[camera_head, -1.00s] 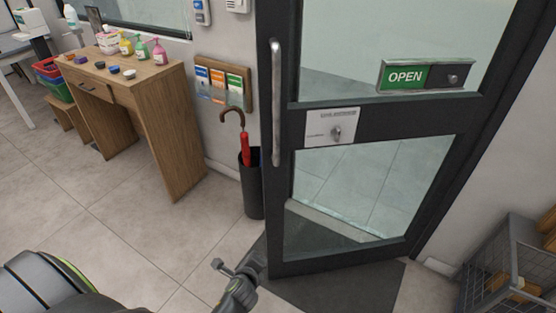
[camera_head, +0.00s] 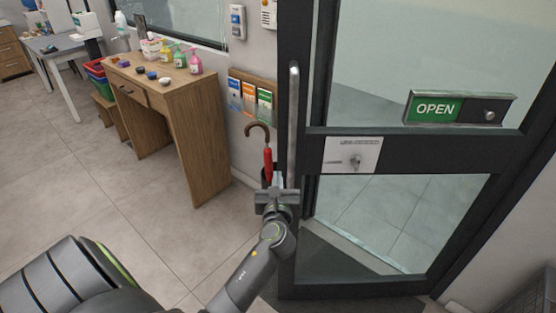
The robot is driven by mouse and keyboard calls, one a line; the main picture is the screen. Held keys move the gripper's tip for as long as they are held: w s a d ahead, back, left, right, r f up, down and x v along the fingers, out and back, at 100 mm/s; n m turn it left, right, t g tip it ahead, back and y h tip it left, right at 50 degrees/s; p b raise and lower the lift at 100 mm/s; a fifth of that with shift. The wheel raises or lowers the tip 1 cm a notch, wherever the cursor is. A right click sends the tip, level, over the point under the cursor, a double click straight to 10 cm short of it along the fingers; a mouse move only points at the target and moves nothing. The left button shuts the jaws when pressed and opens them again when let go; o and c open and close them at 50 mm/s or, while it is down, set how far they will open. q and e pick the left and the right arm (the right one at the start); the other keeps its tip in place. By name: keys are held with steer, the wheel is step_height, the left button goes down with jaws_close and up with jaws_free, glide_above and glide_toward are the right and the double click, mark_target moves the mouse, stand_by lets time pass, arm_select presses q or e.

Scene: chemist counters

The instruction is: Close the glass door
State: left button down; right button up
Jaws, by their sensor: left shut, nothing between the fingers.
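The glass door (camera_head: 405,147) fills the right half of the head view, with a dark frame, clear panes, a green OPEN sign (camera_head: 459,108) and a white lock plate (camera_head: 352,155). Its upright metal handle (camera_head: 293,110) runs along the left edge of the frame. How far the door stands open is hard to tell. My left gripper (camera_head: 276,190) is shut and empty, in front of the door's left edge near the handle's lower end. It hides that end, and I cannot tell whether it touches the door. My right gripper is not in view.
A wooden table (camera_head: 165,93) with several bottles and small jars stands left of the door. A red umbrella (camera_head: 267,160) with a curved handle stands behind my gripper, its holder mostly hidden. The tiled floor (camera_head: 150,210) is clear at left.

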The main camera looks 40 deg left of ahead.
arm_select(q)
steer(key=p+x, duration=0.1)
steer(key=x, duration=0.7)
